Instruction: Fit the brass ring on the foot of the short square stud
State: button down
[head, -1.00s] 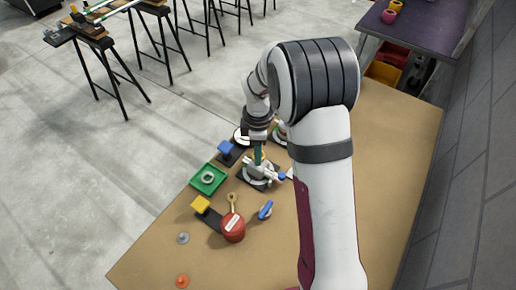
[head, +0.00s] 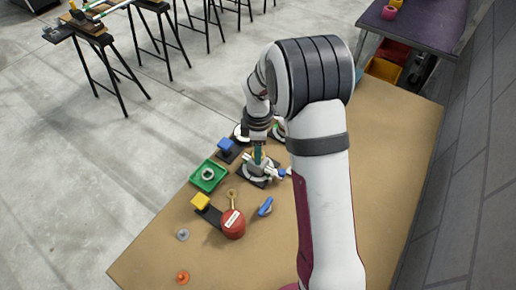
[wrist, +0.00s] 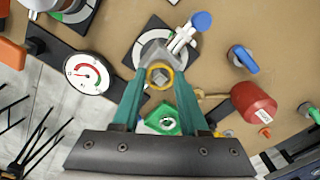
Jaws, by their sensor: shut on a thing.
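My gripper (wrist: 160,76) has its teal fingers shut on the brass ring (wrist: 173,87), which shows as a yellow band between the fingertips. A grey square stud (wrist: 159,76) shows inside the ring, so the ring looks to be around it from above. I cannot tell how far down the stud the ring sits. The stud stands over a round grey base on a dark and white plate (wrist: 155,24). In the head view my gripper (head: 257,162) points down at this fixture, and the ring is too small to make out there.
A white lever with a blue knob (wrist: 201,21) juts out beside the stud. Nearby are a gauge (wrist: 88,74), a green tray (head: 208,176) holding a grey ring, a red cylinder (head: 232,224) and a blue handle (head: 265,207). The table front is mostly clear.

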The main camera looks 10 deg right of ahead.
jog(key=shift+f, duration=0.2)
jog(key=shift+f, duration=0.25)
jog(key=shift+f, duration=0.25)
dwell(0.7)
jog(key=shift+c, duration=1.8)
grip_release()
jog(key=shift+o, duration=0.2)
jog(key=shift+o, duration=1.4)
